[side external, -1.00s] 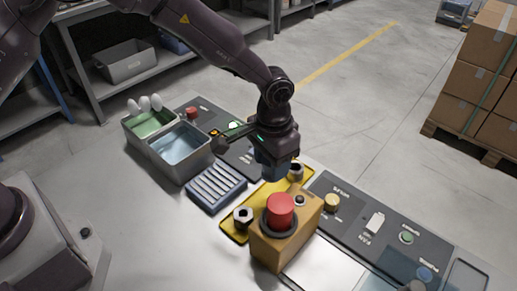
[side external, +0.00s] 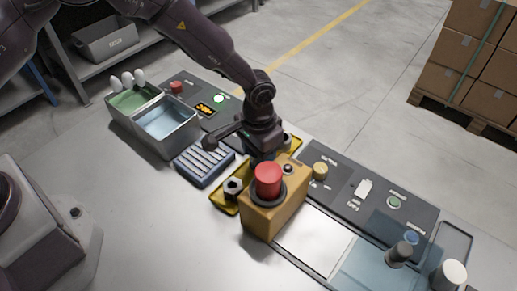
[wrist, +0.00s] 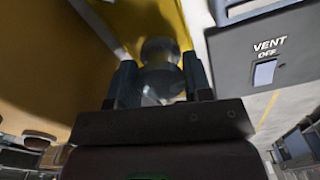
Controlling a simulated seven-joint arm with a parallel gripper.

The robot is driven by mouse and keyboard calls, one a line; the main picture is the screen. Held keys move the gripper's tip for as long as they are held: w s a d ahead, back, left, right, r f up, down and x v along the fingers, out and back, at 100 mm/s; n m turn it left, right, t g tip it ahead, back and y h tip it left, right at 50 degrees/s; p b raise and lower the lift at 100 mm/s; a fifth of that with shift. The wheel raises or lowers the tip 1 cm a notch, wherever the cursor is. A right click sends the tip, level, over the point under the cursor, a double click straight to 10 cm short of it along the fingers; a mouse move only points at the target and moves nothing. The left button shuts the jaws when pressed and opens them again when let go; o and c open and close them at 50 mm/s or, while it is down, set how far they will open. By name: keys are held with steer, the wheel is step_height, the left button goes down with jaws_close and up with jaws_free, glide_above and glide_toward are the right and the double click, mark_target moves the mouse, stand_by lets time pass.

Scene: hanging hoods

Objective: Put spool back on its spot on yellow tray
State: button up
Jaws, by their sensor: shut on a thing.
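My gripper (side external: 263,153) points down over the yellow tray (side external: 222,203), behind the tan box; the box hides its fingertips in the side view. In the wrist view my gripper (wrist: 158,80) is shut on the spool (wrist: 160,52), a pale, blurred flanged piece between the two fingers. The yellow tray (wrist: 112,12) lies beyond the spool there. I cannot tell whether the spool touches the tray. A dark hex nut (side external: 233,186) sits at the tray's near left end. Another metal piece (side external: 286,139) stands at its far end, partly hidden.
The tan box (side external: 275,215) with a red button (side external: 268,180) stands close in front of my gripper. A slotted blue block (side external: 204,161) and a two-part bin (side external: 168,128) are to the left. A control panel (side external: 340,185) with knobs runs along the right.

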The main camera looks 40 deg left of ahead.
steer(key=shift+f, duration=0.65)
steer(key=o, duration=1)
step_height(320, 180, up, 13)
steer(key=s+a+r+n+t, duration=0.1)
steer(key=s+a+r+t, duration=0.1)
steer(key=s+a+r, duration=0.4)
steer(key=s+a+r+t, duration=0.1)
steer(key=s+a+r, duration=0.5)
steer(key=s, duration=0.4)
steer(key=s+a+r+n+t, duration=0.1)
steer(key=s+a+r+t, duration=0.1)
steer(key=s+a+r, duration=0.5)
steer(key=shift+s+r+n+t, duration=0.3)
steer(key=shift+s+r, duration=0.1)
steer(key=shift+r, duration=0.2)
